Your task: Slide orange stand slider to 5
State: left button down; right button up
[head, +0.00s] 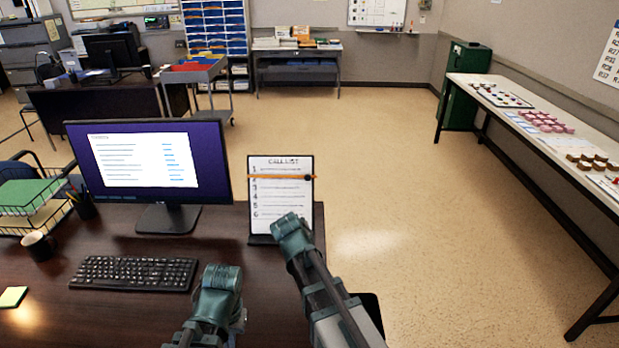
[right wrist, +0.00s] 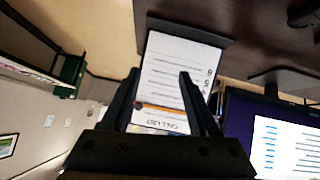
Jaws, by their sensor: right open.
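The call list stand (head: 281,201) is a white sheet with numbered lines on a dark upright board, standing at the desk's right end. Its orange slider (head: 279,177) lies across the sheet at about line 2, with a dark knob at its right end. My right gripper (head: 287,224) is in front of the sheet's lower part. In the right wrist view the stand is upside down, and the open, empty fingers (right wrist: 158,75) frame the sheet, with the orange slider (right wrist: 160,107) showing between them. My left gripper (head: 222,280) is low over the desk, left of the stand; its fingers are not clear.
A monitor (head: 150,162) stands left of the stand, with a keyboard (head: 134,273) in front. A mug (head: 40,246), pen cup (head: 84,206) and wire tray (head: 32,200) are at the far left. Open floor lies right of the desk.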

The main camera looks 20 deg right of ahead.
aim_at(308, 178)
jog(key=w+d+r+m+t, duration=0.1)
jog(key=w+d+r+t, duration=0.3)
jog(key=w+d+r, duration=0.35)
jog(key=shift+h, duration=0.3)
jog(key=b+x, duration=0.1)
jog(key=x, duration=0.4)
jog(key=a+b+x, duration=0.1)
jog(key=b+x, duration=0.1)
jog(key=x, duration=0.2)
jog(key=w+a+r+b+x, duration=0.1)
jog(key=x, duration=0.4)
jog(key=shift+w+f+b, duration=0.2)
jog(key=shift+w+b, duration=0.15)
grip_shut()
